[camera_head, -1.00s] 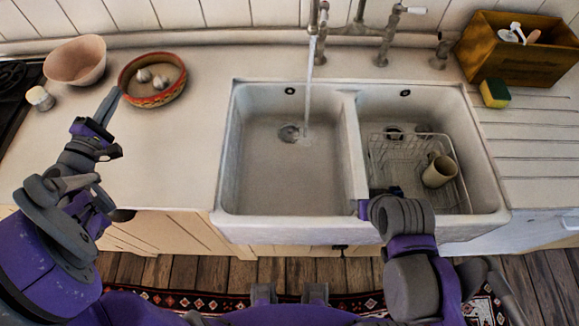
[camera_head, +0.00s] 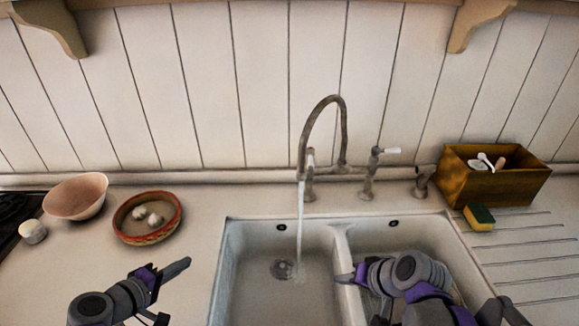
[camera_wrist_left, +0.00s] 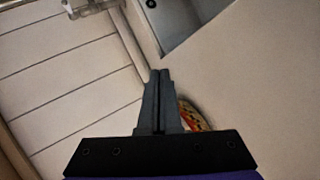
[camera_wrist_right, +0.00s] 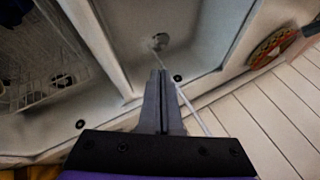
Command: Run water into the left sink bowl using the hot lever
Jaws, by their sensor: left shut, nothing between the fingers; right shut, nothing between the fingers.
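The tap (camera_head: 342,130) has a tall curved spout, and a water stream (camera_head: 300,215) falls from it into the left sink bowl (camera_head: 255,290). The stream also shows in the right wrist view (camera_wrist_right: 190,105). The left lever (camera_head: 310,160) stands beside the spout, partly hidden by it. The right lever (camera_head: 375,165) has a white handle pointing right. My right gripper (camera_head: 342,278) is shut and empty over the divider between the bowls, apart from the tap. My left gripper (camera_head: 186,264) is shut and empty above the counter, left of the sink.
A terracotta bowl (camera_head: 170,227) with garlic and a pink bowl (camera_head: 75,197) stand left of the sink. The right bowl contains a wire rack (camera_wrist_right: 50,65). A sponge (camera_head: 480,218) and wooden box (camera_head: 492,180) stand right. The plank wall (camera_head: 220,90) is close behind the tap.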

